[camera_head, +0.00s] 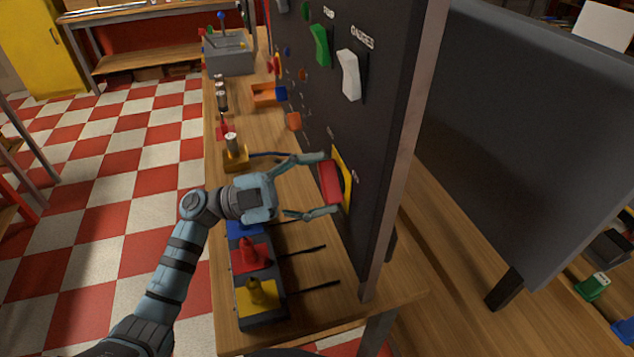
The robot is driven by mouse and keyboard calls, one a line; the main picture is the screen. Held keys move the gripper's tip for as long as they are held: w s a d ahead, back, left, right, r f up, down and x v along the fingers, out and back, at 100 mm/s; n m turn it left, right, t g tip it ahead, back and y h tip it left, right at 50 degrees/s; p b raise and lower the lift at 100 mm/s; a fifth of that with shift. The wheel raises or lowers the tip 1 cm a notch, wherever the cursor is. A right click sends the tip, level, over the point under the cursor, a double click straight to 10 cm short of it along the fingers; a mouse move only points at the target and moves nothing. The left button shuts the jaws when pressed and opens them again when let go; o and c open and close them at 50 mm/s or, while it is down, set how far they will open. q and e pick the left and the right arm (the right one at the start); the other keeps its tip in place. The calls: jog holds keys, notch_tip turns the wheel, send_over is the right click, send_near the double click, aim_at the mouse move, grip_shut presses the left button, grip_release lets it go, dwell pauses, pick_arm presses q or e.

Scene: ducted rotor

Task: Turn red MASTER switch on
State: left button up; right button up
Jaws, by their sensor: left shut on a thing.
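The red MASTER switch (330,184) is on a yellow plate (345,165) low on the dark upright panel (385,115). My left gripper (326,183) reaches in from the left, with one finger above the red switch and one below it, and is shut on it. The switch's lettering is too small and turned away to read. Whether the switch is on or off cannot be told. My right gripper is not in view.
A green switch (321,45) and a white switch (349,74) sit higher on the panel. Below my left gripper stands a box with red (250,254) and yellow (258,293) levers. A grey lever box (228,55) is at the bench's far end.

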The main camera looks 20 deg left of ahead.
pick_arm(q)
jog(key=shift+m, duration=0.4)
jog(key=m+g+y+b, duration=0.1)
jog(key=m+g, duration=0.1)
jog(key=m, duration=0.2)
jog(key=shift+m, duration=0.4)
jog(key=m+y, duration=0.1)
jog(key=m, duration=0.3)
jog(key=shift+r+g+y+b, duration=0.15)
jog(key=shift+g+y+b, duration=0.15)
jog(key=shift+g+y, duration=0.1)
jog(key=m+y, duration=0.1)
jog(key=m, duration=0.3)
jog(key=shift+r+y+b, duration=0.1)
jog(key=shift+y+b, duration=0.2)
jog(key=shift+y, duration=0.1)
jog(key=shift+m+t+y+b, duration=0.45)
jog(key=shift+m+y, duration=0.35)
jog(key=shift+m, duration=0.9)
jog(key=o, duration=1.1)
jog(key=shift+r, duration=0.1)
jog(key=shift+o, duration=0.2)
